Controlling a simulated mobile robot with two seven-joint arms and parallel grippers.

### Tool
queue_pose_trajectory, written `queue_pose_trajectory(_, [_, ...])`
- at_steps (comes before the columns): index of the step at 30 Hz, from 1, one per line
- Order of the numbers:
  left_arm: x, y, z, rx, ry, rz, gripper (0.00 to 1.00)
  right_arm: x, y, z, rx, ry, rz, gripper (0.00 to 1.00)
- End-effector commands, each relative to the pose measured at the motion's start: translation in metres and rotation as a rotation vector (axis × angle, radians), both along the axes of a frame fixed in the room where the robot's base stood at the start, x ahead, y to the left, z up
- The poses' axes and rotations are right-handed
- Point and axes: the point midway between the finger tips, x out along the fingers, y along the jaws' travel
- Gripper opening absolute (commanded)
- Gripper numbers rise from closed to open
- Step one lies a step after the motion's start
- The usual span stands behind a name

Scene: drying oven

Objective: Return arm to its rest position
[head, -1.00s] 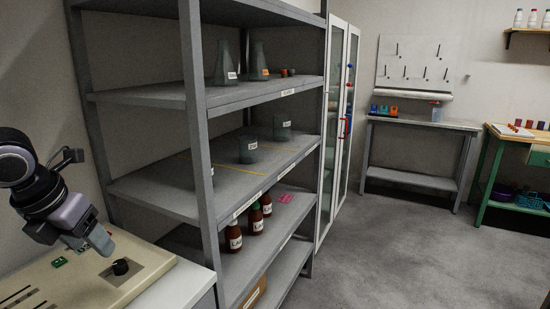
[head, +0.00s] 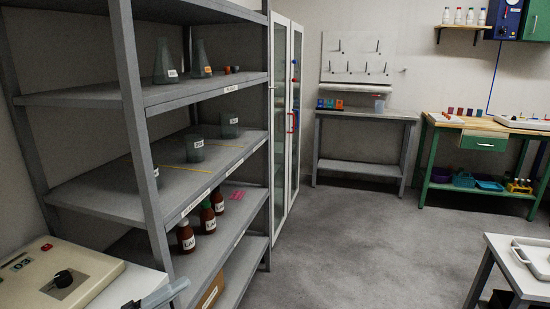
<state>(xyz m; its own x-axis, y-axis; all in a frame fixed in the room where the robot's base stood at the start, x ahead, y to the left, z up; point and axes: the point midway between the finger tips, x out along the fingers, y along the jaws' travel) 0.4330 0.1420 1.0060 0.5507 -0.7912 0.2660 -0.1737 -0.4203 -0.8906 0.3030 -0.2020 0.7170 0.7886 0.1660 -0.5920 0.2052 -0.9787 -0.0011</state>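Only a small part of my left gripper (head: 160,295) shows, at the bottom edge of the head view, just right of the beige device (head: 98,265). A grey-blue finger and a dark piece beside it are visible. The rest of the gripper and the arm are cut off by the frame, so I cannot tell whether it is open or shut. I see nothing held in the visible part. My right gripper is not in view. The beige device has a black knob (head: 62,279), a small green display and a red button.
A grey shelf rack (head: 135,120) with glassware and brown bottles (head: 186,237) stands close on the left. A glass-door cabinet (head: 287,110) follows. A white-topped table (head: 515,265) is at lower right. The middle floor (head: 350,240) is clear.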

Motion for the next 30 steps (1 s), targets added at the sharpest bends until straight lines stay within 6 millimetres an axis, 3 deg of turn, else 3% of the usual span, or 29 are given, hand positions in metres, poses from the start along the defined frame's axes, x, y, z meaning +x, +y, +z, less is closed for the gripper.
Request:
queue_pose_trajectory(4, [0.005, 0.027, -0.063, -0.252, 0.332, 0.262, 0.61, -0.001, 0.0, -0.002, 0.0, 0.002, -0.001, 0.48])
queue_pose_trajectory(7, [-0.007, 0.046, -0.121, -0.378, 0.584, 0.439, 0.61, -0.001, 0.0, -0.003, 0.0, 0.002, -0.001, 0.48])
queue_pose_trajectory(12, [-0.061, 0.064, -0.222, -0.511, 1.012, 0.687, 0.61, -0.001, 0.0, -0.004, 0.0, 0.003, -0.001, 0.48])
queue_pose_trajectory(15, [-0.094, 0.064, -0.26, -0.549, 1.192, 0.771, 0.61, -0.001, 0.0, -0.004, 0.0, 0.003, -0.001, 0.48])
queue_pose_trajectory(18, [-0.118, 0.063, -0.282, -0.569, 1.308, 0.817, 0.61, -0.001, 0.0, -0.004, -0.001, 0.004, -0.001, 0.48])
queue_pose_trajectory(21, [-0.13, 0.061, -0.292, -0.578, 1.363, 0.838, 0.61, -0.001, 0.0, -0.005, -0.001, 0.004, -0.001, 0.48])
queue_pose_trajectory(30, [-0.131, 0.061, -0.292, -0.578, 1.369, 0.84, 0.61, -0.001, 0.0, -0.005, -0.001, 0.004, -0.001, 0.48])
